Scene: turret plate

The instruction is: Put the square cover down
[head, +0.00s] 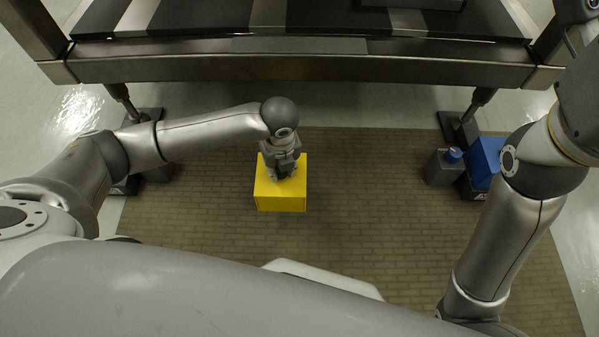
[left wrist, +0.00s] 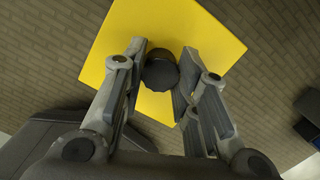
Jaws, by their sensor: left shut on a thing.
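The square cover (head: 281,201) is a yellow box-like piece, seen in the middle of the head view over the brick-patterned mat. My left gripper (head: 283,176) is above it, pointing down. In the left wrist view the yellow cover (left wrist: 205,30) has a dark round knob (left wrist: 160,72) on top, and my left gripper's fingers (left wrist: 158,85) are on both sides of the knob, shut on it. I cannot tell whether the cover touches the floor. My right gripper is out of view; only my right arm shows at the right.
A long metal-framed table (head: 300,68) stands across the back. A grey canister with a blue cap (head: 443,165) and a blue box (head: 486,158) stand at the right. The brick-patterned mat (head: 370,215) is clear around the cover.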

